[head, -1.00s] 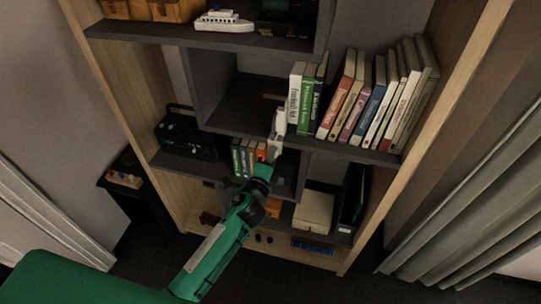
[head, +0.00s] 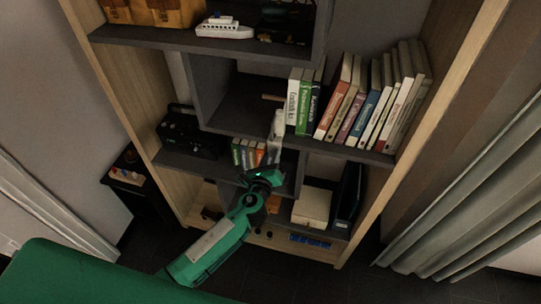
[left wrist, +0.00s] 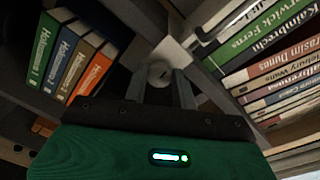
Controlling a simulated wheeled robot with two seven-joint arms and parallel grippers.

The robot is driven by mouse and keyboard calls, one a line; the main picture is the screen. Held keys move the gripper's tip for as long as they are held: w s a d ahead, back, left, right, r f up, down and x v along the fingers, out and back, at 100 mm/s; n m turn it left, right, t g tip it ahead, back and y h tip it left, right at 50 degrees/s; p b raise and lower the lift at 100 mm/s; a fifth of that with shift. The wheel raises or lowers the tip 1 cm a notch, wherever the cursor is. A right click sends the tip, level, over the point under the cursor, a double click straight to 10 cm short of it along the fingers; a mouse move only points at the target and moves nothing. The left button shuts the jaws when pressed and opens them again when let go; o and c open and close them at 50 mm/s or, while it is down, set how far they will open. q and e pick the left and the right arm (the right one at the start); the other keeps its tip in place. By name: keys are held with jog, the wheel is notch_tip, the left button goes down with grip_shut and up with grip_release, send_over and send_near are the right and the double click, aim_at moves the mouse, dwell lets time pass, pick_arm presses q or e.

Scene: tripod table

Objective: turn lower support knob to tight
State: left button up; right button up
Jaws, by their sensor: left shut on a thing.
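A small round pale knob (left wrist: 158,73) sits on a light plate in the left wrist view, between the two dark fingers of my left gripper (left wrist: 162,82). The gripper is shut on the knob. My right gripper is not in view.
The bookcase holds a row of leaning books (head: 357,105) right of the gripper. Small upright books (head: 247,153) stand close to its left. A black box (head: 187,135), a white toy ship (head: 224,27) and a cream box (head: 311,207) sit on other shelves.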

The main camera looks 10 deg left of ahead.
pick_arm(q)
jog(key=shift+m, duration=0.5)
jog(key=shift+f, duration=0.1)
jog(key=o, duration=1)
jog(key=shift+s, duration=0.1)
jog(key=s+b, duration=0.1)
jog(key=s, duration=0.3)
jog(key=s+b, duration=0.1)
jog(key=s, duration=0.4)
jog(key=s+r+b, duration=0.1)
jog(key=s, duration=0.3)
jog(key=shift+s+a, duration=0.1)
jog(key=shift+s, duration=0.2)
